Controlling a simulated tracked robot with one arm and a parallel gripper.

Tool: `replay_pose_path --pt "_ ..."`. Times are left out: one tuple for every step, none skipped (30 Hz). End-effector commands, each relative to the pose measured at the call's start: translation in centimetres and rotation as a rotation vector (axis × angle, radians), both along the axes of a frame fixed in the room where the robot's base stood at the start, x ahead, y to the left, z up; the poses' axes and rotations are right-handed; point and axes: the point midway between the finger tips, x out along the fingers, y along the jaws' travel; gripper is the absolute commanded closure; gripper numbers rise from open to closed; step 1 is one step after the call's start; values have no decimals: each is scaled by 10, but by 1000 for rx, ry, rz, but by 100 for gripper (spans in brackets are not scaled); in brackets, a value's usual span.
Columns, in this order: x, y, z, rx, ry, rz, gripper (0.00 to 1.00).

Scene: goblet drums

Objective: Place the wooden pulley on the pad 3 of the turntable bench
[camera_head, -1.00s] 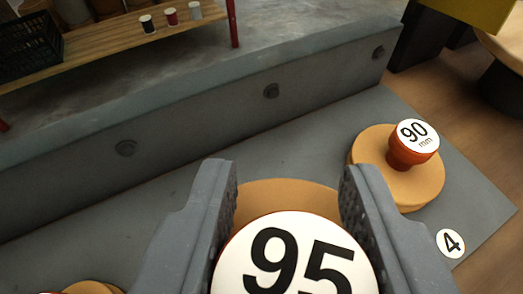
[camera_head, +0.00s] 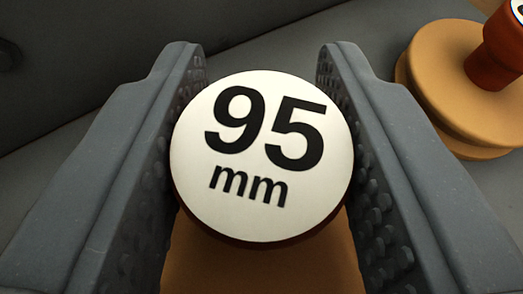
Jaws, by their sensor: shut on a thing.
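My gripper (camera_head: 263,62) is shut on the dark red knob of a tan wooden pulley (camera_head: 262,265). A round white label reading "95 mm" (camera_head: 264,170) faces up on top of the knob and fills the space between the two grey fingers. The pulley's tan body shows below the label. Most of it is hidden by the label and fingers, and I cannot tell whether it touches anything underneath. No pad number shows, so pad 3 cannot be picked out.
A second tan grooved wooden pulley (camera_head: 437,75) with a dark red knob (camera_head: 495,62) stands close to the right finger, cut off by the picture's edge. A grey surface (camera_head: 290,30) lies behind the fingers, bare at the upper middle.

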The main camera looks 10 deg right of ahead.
Motion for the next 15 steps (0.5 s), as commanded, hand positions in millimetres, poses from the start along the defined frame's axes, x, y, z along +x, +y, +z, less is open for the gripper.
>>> replay_pose_path --pt "0 0 -11 0 4 -1 92" --pt "-1 -1 -15 1 4 -1 92" --pt "-1 -1 -19 1 5 -1 92" --pt "-1 -1 -20 1 5 -1 92" --pt "-1 -1 -21 1 4 -1 92" --pt "-1 -1 -20 1 4 -1 92" --pt "-1 -1 -20 1 4 -1 92" --pt "-1 -1 -19 1 3 -2 92" --pt "-1 -1 -19 1 3 -2 92" --pt "-1 -1 -19 1 3 -2 92" --pt "-1 -1 -19 1 3 -2 92" --pt "-1 -1 -20 1 3 -2 92" --pt "-1 -1 -20 1 3 -2 92" --pt "-1 -1 -21 1 4 -2 64" --pt "-1 -1 -20 1 3 -2 53"
